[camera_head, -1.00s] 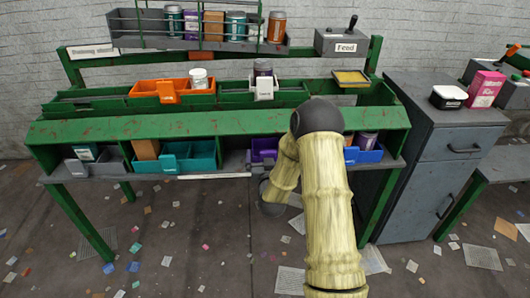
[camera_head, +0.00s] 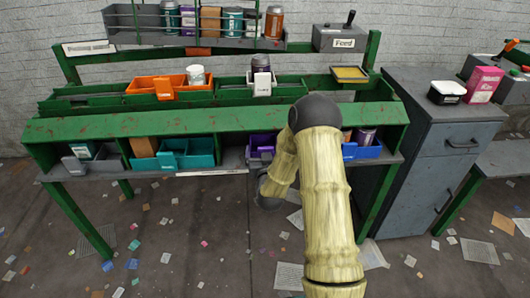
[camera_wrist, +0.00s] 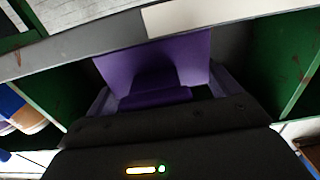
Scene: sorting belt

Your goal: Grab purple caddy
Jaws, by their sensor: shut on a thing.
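The purple caddy (camera_head: 262,141) sits in a lower compartment of the green sorting bench (camera_head: 215,122), partly hidden by my arm and gripper. In the wrist view the caddy (camera_wrist: 160,65) fills the middle of its compartment, with a purple tab standing in front of a purple wall. My gripper (camera_head: 261,163) is at the front of this compartment. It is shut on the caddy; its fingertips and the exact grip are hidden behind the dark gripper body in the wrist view.
A teal caddy (camera_head: 196,154) stands in the lower compartment to the left, and a blue caddy (camera_head: 363,151) to the right. Green dividers (camera_wrist: 66,95) flank the purple caddy. An orange caddy (camera_head: 142,85) is on the upper shelf. A grey cabinet (camera_head: 428,185) stands right of the bench.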

